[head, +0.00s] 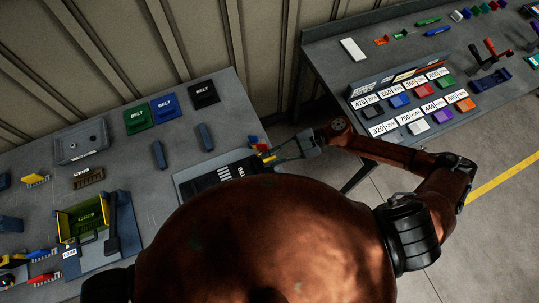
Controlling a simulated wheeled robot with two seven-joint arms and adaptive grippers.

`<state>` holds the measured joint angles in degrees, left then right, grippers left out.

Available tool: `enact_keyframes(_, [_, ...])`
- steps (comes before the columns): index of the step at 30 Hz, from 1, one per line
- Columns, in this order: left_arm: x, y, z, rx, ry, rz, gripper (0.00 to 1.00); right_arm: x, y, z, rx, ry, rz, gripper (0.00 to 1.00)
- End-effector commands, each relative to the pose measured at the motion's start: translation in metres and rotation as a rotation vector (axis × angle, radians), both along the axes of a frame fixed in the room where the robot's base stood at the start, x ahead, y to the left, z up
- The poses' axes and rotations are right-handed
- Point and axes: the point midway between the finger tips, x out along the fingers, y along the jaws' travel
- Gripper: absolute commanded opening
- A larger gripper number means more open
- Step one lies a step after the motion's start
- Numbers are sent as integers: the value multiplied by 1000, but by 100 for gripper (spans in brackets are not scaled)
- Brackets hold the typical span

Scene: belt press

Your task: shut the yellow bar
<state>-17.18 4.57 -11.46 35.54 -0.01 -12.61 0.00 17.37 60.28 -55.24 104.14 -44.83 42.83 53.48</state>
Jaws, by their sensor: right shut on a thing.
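My right gripper (272,156) is at the right edge of the left table, its fingers shut on a small yellow piece (268,157). Small red and blue pieces sit close beside the fingertips. The yellow piece is too small and partly covered to tell whether it is a bar. Left of it lies a dark flat plate (190,184) with a black belt-marked part on it, partly hidden by my body. A yellow-green frame (72,220) stands on a grey base at the left, with a grey lever at its right side. My left gripper is not in view.
Green (138,120), blue (165,108) and black (204,94) belt boxes stand at the back of the left table. A grey tray (82,142) lies left of them. A second table (325,50) at the right holds several coloured blocks with number cards. Floor shows between the tables.

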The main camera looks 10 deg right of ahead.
Motion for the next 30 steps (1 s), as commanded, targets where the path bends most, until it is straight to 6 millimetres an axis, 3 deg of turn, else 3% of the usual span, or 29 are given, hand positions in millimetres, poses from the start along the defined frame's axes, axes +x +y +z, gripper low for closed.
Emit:
enact_keyframes(4, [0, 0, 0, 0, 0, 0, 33, -1, -1, -2, -2, 8, -2, 0])
enact_keyframes(5, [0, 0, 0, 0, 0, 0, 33, 0, 0, -2, -2, 8, -2, 15])
enact_keyframes(12, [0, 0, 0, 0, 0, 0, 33, 0, 0, -1, -1, 4, -2, 31])
enact_keyframes(23, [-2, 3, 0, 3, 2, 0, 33, 1, -6, 1, -2, 3, -3, 31])
enact_keyframes(30, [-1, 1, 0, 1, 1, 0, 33, 2, -45, 14, -6, 4, -6, 31])
